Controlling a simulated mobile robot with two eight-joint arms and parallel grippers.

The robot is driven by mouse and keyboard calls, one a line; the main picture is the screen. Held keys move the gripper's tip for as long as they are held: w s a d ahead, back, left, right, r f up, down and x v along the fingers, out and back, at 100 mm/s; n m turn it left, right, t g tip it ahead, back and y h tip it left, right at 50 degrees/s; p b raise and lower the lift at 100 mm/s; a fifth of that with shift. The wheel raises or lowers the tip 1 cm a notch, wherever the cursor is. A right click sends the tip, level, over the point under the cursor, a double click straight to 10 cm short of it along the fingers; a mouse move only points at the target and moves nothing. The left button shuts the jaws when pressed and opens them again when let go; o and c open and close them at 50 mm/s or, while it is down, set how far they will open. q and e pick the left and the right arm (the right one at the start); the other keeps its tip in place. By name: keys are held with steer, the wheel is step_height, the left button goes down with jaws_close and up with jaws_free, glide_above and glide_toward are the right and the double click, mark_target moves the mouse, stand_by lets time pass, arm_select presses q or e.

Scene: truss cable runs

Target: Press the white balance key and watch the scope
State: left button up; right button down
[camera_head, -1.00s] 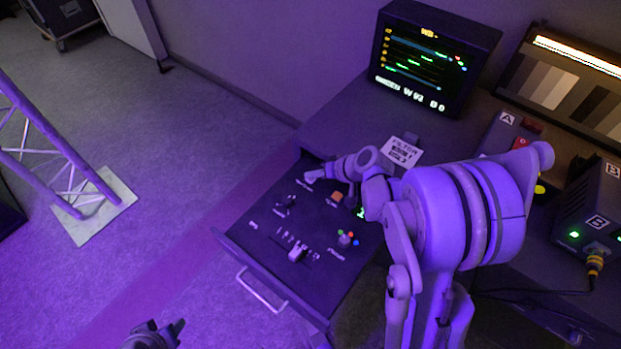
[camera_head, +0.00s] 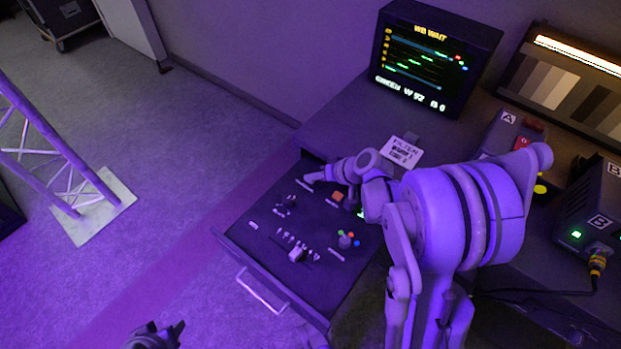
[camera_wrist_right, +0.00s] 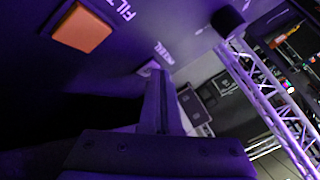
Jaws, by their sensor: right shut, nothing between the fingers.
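My right gripper (camera_head: 308,180) is shut and empty, its tips down at the far left corner of the control panel (camera_head: 262,242). In the right wrist view its fingers (camera_wrist_right: 155,75) meet a small pale key (camera_wrist_right: 145,70) beside a partly readable label, apparently the white balance key. They look in contact; how far the key is pressed is hidden. The scope (camera_head: 430,60) stands behind, lit, with "WB WAIT" at the top, coloured traces, and a bottom line that seems to read "GREEN W 92 B 0". My left gripper (camera_head: 158,335) is low at the bottom edge, its jaws unclear.
An orange button (camera_head: 337,195) lies right of my fingertips and also shows in the right wrist view (camera_wrist_right: 82,28). Small knobs, sliders and coloured dots fill the panel. A paper card (camera_head: 402,151) lies behind. Boxes A (camera_head: 508,118) and B (camera_head: 598,222) stand right.

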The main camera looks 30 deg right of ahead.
steer(key=shift+w+d, duration=0.1)
steer(key=shift+d, duration=0.1)
steer(key=shift+w+d+r+p, duration=0.1)
steer(key=shift+r+p, duration=0.15)
steer(key=shift+r, duration=0.1)
steer(key=shift+w+d+r+p, duration=0.1)
steer(key=shift+r+p, duration=0.1)
steer(key=shift+r, duration=0.15)
steer(key=shift+d+r, duration=0.15)
steer(key=r+p, duration=0.4)
steer(key=r, duration=0.1)
steer(key=shift+a, duration=0.2)
